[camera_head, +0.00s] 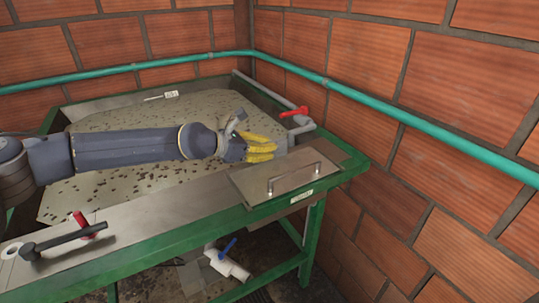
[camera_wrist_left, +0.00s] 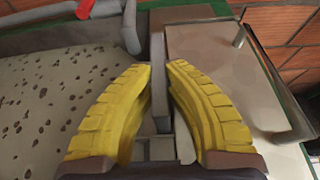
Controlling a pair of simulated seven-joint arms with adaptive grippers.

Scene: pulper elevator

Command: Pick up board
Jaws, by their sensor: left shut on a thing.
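My left gripper (camera_head: 262,150) reaches in from the left over the speckled tank, its yellow fingers at the tank's right end. In the left wrist view, a thin grey board (camera_wrist_left: 159,82) stands on edge between the two yellow fingers, and the gripper is shut on it. The board's lower part is hidden by the gripper, and in the head view the fingers hide most of it. My right gripper is not in view.
A flat metal plate with a bar handle (camera_head: 285,183) lies right of the fingers. A red valve handle (camera_head: 293,112) sits on a pipe behind. Red (camera_head: 84,222) and black (camera_head: 62,240) handles are at front left. A green pipe (camera_head: 400,115) runs along the brick walls.

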